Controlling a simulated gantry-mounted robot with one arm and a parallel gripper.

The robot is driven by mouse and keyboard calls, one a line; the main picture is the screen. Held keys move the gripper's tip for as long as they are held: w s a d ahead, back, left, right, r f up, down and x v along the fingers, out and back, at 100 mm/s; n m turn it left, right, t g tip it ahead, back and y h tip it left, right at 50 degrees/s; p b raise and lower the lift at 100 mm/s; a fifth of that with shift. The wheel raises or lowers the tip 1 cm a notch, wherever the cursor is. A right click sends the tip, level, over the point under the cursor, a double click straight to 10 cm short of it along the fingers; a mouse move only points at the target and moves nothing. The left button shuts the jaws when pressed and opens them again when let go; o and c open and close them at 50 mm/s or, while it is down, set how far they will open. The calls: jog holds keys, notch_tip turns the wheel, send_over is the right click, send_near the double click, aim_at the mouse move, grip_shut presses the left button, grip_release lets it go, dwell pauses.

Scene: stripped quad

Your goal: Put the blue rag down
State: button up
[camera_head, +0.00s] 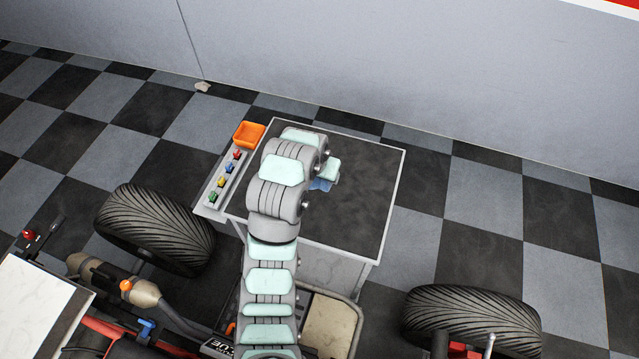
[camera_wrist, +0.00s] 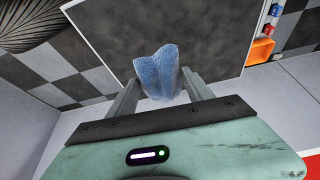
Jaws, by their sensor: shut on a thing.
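My gripper (camera_wrist: 158,92) is shut on the blue rag (camera_wrist: 158,70), which sits between its two fingers in the wrist view. The rag is a bunched, textured blue cloth with two raised lobes. In the head view only a small part of the blue rag (camera_head: 321,184) shows beside my wrist, over the dark top of the cart (camera_head: 365,190). My arm hides much of the gripper there. I cannot tell whether the rag touches the cart top.
An orange bin (camera_head: 249,134) sits at the cart's far left corner. A strip with several coloured knobs (camera_head: 221,182) runs along its left edge. Large tyres (camera_head: 155,228) (camera_head: 472,318) stand at near left and near right. The cart top's right part is clear.

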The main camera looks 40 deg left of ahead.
send_over(306, 210)
jog(key=s, duration=0.1)
jog(key=f, duration=0.2)
jog(key=shift+n, duration=0.3)
jog(key=f, duration=1.4)
jog(key=shift+s+d+f+p, duration=0.1)
jog(key=shift+d+f+p, duration=0.25)
jog(key=shift+f, duration=0.05)
jog(key=shift+a+f, duration=0.1)
jog(key=shift+f, duration=2.15)
jog(key=shift+f, duration=0.2)
jog(key=o, duration=1.3)
jog(key=shift+r, duration=0.1)
jog(key=v, duration=1.2)
jog(key=shift+r, duration=0.1)
